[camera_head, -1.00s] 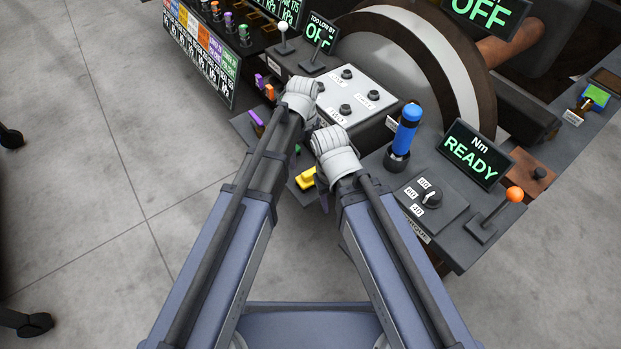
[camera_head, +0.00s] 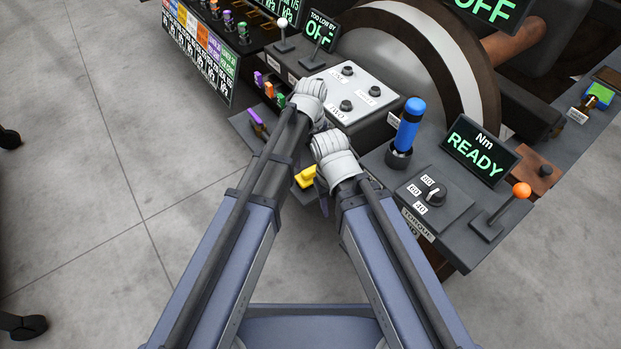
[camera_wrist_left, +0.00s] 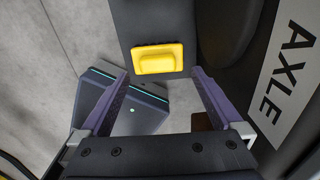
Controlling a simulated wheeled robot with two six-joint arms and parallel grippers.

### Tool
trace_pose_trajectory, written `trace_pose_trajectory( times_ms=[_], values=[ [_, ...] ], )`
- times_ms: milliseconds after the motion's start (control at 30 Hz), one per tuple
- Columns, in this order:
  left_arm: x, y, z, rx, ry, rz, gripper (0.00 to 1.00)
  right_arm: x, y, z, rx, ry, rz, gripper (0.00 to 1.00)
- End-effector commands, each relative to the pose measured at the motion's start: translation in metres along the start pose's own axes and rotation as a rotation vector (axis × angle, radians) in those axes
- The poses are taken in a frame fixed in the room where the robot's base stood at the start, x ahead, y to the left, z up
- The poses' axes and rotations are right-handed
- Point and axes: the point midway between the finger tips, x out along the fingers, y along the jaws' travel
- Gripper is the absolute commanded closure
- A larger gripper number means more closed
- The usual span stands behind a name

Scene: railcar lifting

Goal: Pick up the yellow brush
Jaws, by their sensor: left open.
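The yellow brush (camera_head: 306,177) lies on a dark grey shelf, partly hidden by my arms in the head view. In the left wrist view the yellow brush (camera_wrist_left: 158,58) shows whole as a rounded yellow block, lying just beyond and between the fingertips. My left gripper (camera_wrist_left: 160,76) is open with nothing between its purple fingers.
Small purple, orange and green pieces (camera_head: 268,90) stand left of the white button panel (camera_head: 350,92). A blue-handled tool (camera_head: 408,125) stands upright in a holder at right. A READY display (camera_head: 480,152) and an orange-knobbed lever (camera_head: 520,190) are further right.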

Motion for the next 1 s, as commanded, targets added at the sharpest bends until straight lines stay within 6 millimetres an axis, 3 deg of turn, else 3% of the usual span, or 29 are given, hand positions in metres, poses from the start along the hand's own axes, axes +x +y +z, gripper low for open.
trace_pose_trajectory(
  times_ms=[400, 733, 1000],
  values=[
    [0.049, 0.004, -0.005, 0.0, 0.0, 0.0, 0.0, 0.048, -0.004, -0.003, -0.001, 0.0, 0.005, 0.5],
    [0.05, 0.004, -0.005, 0.0, 0.0, 0.0, 0.0, 0.05, -0.003, -0.003, -0.002, 0.0, 0.006, 0.5],
    [0.05, 0.004, -0.005, 0.0, 0.0, 0.0, 0.3, 0.05, -0.003, -0.003, -0.002, 0.0, 0.006, 0.5]
  ],
)
